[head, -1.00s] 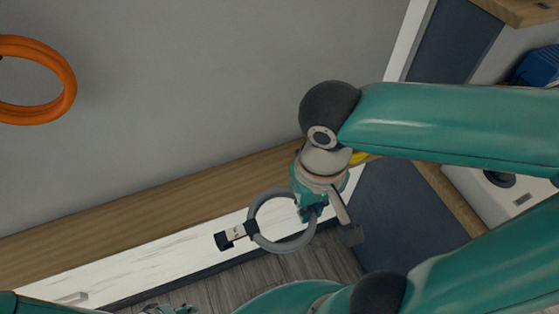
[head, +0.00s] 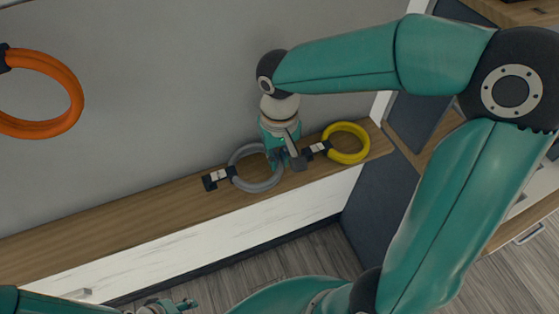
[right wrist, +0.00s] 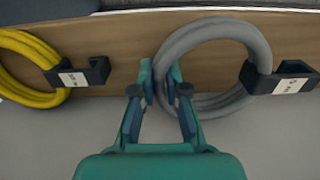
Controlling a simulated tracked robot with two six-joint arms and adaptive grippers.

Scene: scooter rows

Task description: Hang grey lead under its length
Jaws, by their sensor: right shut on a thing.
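The grey lead (head: 256,187) is a coiled ring with a black clip and white tag (head: 218,177) on its left side in the head view. My right gripper (head: 283,160) is shut on the ring's right side, close to the wooden ledge. In the right wrist view the fingers (right wrist: 160,85) pinch the grey coil (right wrist: 215,28), with its black clip (right wrist: 285,80) on the far right. The tag's writing is too small to read. My left gripper (head: 165,305) shows only partly at the bottom edge of the head view.
A yellow coil (head: 350,159) with a black clip lies on the wooden ledge (head: 120,220), just right of my right gripper; it also shows in the right wrist view (right wrist: 22,43). An orange coil (head: 74,100) is at the upper left against the grey wall (head: 180,80). The ledge's left part is clear.

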